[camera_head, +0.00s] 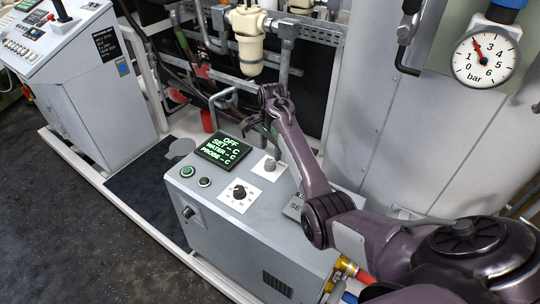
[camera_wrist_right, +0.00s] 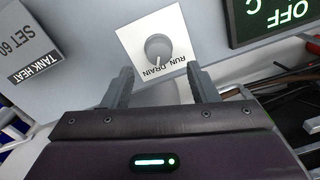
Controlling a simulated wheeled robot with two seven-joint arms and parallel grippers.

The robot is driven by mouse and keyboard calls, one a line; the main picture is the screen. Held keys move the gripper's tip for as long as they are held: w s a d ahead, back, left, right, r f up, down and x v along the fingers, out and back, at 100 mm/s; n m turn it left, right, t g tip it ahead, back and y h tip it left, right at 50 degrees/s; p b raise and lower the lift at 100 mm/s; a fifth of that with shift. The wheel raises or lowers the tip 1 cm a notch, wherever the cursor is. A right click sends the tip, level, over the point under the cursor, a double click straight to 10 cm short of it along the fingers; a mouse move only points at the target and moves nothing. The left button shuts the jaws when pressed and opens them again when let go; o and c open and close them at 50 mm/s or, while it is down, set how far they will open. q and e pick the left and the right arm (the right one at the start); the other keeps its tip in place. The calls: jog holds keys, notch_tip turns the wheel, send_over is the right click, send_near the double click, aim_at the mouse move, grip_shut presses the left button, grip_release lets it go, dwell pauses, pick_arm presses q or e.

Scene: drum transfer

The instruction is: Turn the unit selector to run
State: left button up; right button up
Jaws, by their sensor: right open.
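The unit selector is a round grey knob (camera_head: 270,165) on a white plate, on the sloped top of the grey control unit (camera_head: 250,235). In the right wrist view, the knob (camera_wrist_right: 158,47) shows a pale mark near its lower edge, beside the words RUN and DRAIN. My right gripper (camera_head: 258,122) is above the unit, behind the knob in the head view. In the wrist view, its two fingers (camera_wrist_right: 163,86) are apart and empty, and the knob is beyond the tips, untouched. My left gripper is not in view.
A black display (camera_head: 222,150) reading OFF is left of the selector. A TANK HEAT label (camera_wrist_right: 34,68) shows in the wrist view. Pipes and a cream filter housing (camera_head: 247,40) stand behind.

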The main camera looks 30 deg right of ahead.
aim_at(270, 162)
jog(key=f, duration=0.4)
jog(key=shift+s+a, duration=0.15)
jog(key=shift+a, duration=0.05)
jog(key=shift+w+d+f+p, duration=0.1)
jog(key=shift+f+p, duration=0.05)
jog(key=shift+f, duration=0.3)
jog(key=shift+w+d+f+p, duration=0.1)
jog(key=shift+f+p, duration=0.05)
jog(key=shift+f, duration=0.3)
jog(key=shift+a+f, duration=0.1)
jog(key=c, duration=1)
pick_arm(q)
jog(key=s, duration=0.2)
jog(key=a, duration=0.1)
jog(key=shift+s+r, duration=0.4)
pick_arm(e)
jog(key=shift+o, duration=0.2)
